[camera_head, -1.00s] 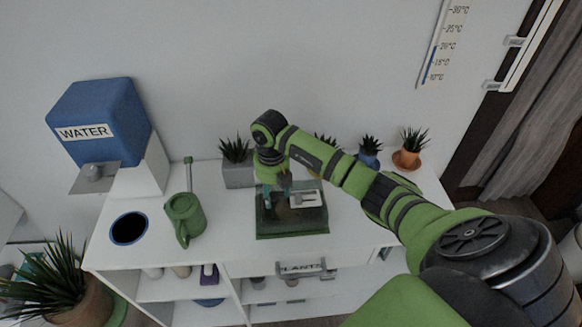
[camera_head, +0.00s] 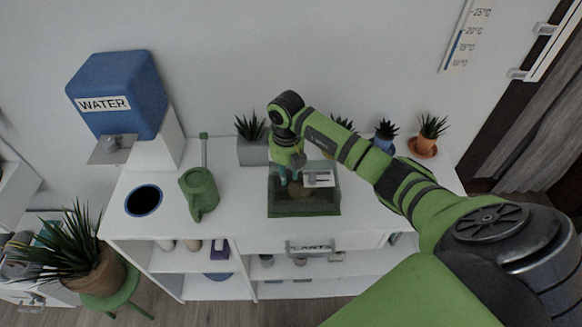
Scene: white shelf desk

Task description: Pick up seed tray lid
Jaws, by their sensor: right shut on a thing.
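The seed tray (camera_head: 304,208) stands on the white desk top, a dark green box with a clear, see-through lid (camera_head: 322,192) over it. A pale flat piece shows on top of the lid at its right half. My right gripper (camera_head: 293,180) points down at the left half of the lid and is shut on a part of it. The fingertips are small and partly hidden by my own wrist. I cannot tell whether the lid rests on the tray or is slightly raised. My left gripper is not in view.
A green watering can (camera_head: 200,192) and a dark round opening (camera_head: 144,201) are left of the tray. A blue water dispenser (camera_head: 118,95) stands at the back left. Potted plants line the back edge, including a grey pot (camera_head: 252,151) and a terracotta pot (camera_head: 424,146).

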